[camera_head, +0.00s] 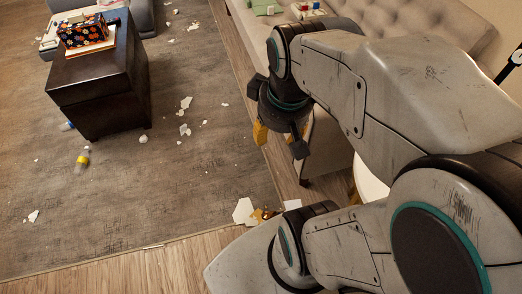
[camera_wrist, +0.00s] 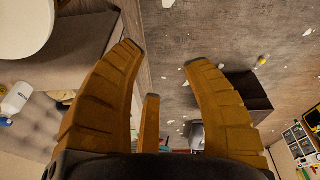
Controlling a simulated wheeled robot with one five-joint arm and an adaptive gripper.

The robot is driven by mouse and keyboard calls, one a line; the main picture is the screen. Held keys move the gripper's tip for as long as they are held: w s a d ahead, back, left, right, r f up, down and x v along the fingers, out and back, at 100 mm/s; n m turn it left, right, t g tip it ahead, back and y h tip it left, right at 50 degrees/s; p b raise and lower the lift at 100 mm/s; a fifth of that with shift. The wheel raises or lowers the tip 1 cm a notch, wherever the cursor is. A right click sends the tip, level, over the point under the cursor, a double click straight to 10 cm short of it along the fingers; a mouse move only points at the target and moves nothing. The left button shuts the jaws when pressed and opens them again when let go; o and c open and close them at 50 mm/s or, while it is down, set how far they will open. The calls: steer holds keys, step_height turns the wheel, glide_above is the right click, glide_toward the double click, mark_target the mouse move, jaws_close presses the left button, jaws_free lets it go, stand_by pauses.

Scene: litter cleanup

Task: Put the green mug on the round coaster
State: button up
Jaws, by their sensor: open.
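I cannot make out a green mug or a round coaster in either view. My gripper (camera_head: 279,141) hangs over the rug's edge beside the sofa in the head view. Its yellow fingers are spread apart with nothing between them in the wrist view (camera_wrist: 165,57). My arm covers much of the right side of the head view.
A dark ottoman (camera_head: 115,85) bears a patterned box (camera_head: 84,32). A beige sofa (camera_head: 405,25) stands at the back right. Paper scraps and a yellow-banded bottle (camera_head: 83,157) litter the grey rug (camera_head: 180,210). A white round surface (camera_wrist: 22,28) shows in the wrist view.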

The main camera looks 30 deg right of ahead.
steer(key=s+a, duration=0.2)
steer(key=a, duration=0.3)
steer(key=shift+s+a+f+t+y, duration=0.2)
steer(key=shift+s+f+t+y, duration=0.1)
steer(key=shift+s, duration=0.1)
step_height(320, 180, up, 6)
steer(key=p, duration=0.6)
steer(key=shift+r, duration=0.25)
steer(key=shift+d, duration=0.1)
stand_by(0.4)
